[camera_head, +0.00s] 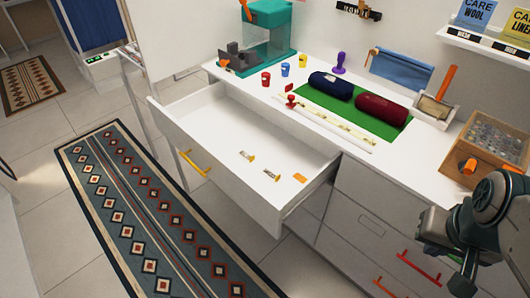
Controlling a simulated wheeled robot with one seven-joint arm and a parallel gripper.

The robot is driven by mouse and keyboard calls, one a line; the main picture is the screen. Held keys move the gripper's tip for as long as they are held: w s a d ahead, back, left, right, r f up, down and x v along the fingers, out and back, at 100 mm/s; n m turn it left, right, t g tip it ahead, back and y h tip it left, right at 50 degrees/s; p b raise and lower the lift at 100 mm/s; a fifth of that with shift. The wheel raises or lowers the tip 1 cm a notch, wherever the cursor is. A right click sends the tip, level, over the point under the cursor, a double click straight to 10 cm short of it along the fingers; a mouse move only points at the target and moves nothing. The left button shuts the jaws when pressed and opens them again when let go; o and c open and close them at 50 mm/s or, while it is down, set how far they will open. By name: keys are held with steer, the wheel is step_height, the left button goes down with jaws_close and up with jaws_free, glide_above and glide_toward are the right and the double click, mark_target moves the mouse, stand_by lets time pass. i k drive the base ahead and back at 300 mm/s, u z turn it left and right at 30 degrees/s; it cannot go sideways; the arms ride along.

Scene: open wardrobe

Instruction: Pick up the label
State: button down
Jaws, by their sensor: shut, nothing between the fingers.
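Which item is the label is not certain from this view. A small flat orange piece (299,178) lies on the floor of the open white drawer (222,135), near its right front corner. My gripper (464,283) is at the lower right edge of the picture, in front of the closed drawers. It is shut and empty, well apart from the open drawer and its contents.
The counter holds a green mat (315,99) with two rolled cloths, a long white strip (325,124), small coloured cups, a teal machine (267,38) and a wooden box (495,150). Cards (480,13) stand on a shelf. A patterned rug (140,210) covers the floor left.

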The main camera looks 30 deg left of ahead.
mark_target(266, 171)
steer(key=u, duration=1.3)
steer(key=i, duration=0.95)
steer(key=z, duration=0.65)
